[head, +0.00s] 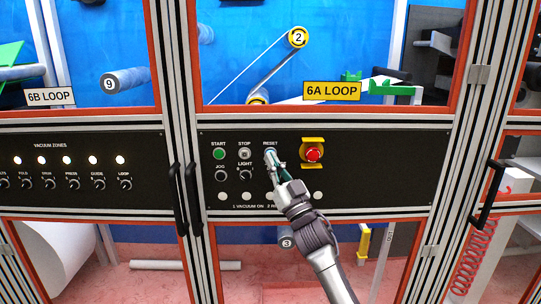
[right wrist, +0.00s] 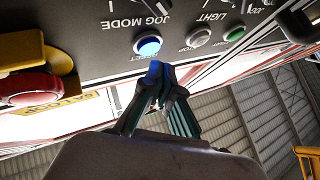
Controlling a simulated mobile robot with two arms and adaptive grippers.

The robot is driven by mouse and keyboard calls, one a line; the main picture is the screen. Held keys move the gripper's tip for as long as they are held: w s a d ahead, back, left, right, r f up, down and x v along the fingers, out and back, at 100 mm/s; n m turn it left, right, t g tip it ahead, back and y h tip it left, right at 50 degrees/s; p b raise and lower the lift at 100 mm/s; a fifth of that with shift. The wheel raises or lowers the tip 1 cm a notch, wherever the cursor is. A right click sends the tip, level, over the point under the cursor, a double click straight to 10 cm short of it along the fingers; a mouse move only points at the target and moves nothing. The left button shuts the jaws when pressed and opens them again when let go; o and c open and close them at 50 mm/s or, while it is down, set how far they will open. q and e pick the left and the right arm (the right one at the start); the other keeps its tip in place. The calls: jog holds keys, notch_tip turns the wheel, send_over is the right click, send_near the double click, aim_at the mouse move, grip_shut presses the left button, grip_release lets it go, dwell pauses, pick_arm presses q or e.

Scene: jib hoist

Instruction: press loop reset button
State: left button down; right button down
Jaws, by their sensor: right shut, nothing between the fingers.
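The loop reset button (right wrist: 148,46) is a round blue button in a metal ring, beside its RESET label in the right wrist view. In the head view the button (head: 269,151) is partly covered by my gripper, under the RESET label on the black 6A panel. My right gripper (head: 272,160) is shut and empty, its fingertips at the button. In the right wrist view its fingertips (right wrist: 155,76) sit just below the button in the picture; I cannot tell whether they touch it. A blue patch shows at the tips. My left gripper is not in view.
The green start button (head: 219,154) and grey stop button (head: 244,154) are left of reset. A red emergency stop (head: 313,155) with yellow guards sticks out to the right. Knobs sit below, and a black door handle (head: 193,198) stands left.

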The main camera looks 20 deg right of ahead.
jog(key=shift+w, duration=0.1)
jog(key=shift+w+d, duration=0.15)
jog(key=shift+w, duration=0.2)
jog(key=shift+w+d+b, duration=0.15)
jog(key=shift+w+b, duration=0.25)
dwell(0.7)
jog(key=shift+s, duration=0.1)
jog(key=shift+s+a+p, duration=0.25)
jog(key=shift+s+p, duration=0.25)
jog(key=shift+s, duration=0.25)
jog(key=s+p, duration=0.1)
jog(key=s, duration=0.1)
jog(key=s+a+p, duration=0.1)
jog(key=s, duration=0.1)
jog(key=shift+s+a, duration=0.2)
jog(key=shift+s, duration=0.15)
